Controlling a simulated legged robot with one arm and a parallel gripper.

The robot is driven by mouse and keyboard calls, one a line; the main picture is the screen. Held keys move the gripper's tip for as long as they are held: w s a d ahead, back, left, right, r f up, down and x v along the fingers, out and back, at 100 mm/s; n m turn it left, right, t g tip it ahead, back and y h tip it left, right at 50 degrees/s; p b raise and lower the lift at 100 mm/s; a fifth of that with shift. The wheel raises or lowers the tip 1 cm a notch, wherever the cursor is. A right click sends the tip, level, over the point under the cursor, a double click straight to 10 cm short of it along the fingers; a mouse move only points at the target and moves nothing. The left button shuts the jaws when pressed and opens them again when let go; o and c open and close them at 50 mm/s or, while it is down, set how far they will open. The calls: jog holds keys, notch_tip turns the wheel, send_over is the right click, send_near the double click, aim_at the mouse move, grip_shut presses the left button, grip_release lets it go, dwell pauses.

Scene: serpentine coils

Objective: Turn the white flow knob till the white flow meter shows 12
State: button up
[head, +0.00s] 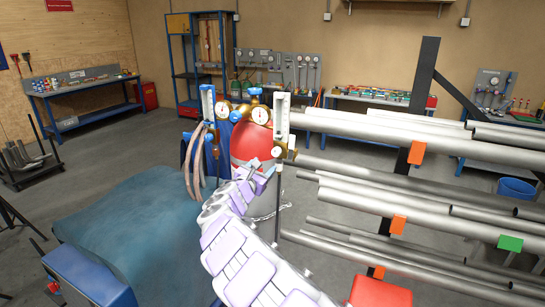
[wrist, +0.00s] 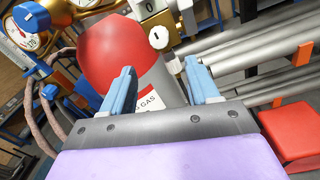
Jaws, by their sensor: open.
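A white knob (wrist: 159,37) with a dark mark shows in the wrist view, just beyond and between my fingertips; in the head view it is a small pale spot (head: 277,152) below the right flow tube. Above it, a pale box with a dark 0 (wrist: 149,7) is cut by the top edge. The right flow tube (head: 282,112) stands upright in the head view; its reading is too small to tell. My gripper (wrist: 159,66) is open and empty, with blue fingers either side of the knob's line and apart from it. In the head view my gripper (head: 260,172) is close below the knob.
A grey gas cylinder with a red top (wrist: 110,50) stands behind my fingers. Round gauges (head: 261,115) and blue knobs sit above it. A rack of grey pipes (head: 400,205) stands close on the right. Open floor (head: 110,180) lies to the left.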

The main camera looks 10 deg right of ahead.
aim_at(274, 154)
jog(key=x, duration=0.4)
jog(key=shift+w+d, duration=0.2)
jog(key=shift+d, duration=0.15)
jog(key=shift+x, duration=2.95)
jog(key=shift+a, duration=0.6)
jog(key=shift+c, duration=0.2)
jog(key=shift+d, duration=0.4)
jog(key=c, duration=0.6)
jog(key=shift+a, duration=0.15)
jog(key=c, duration=0.4)
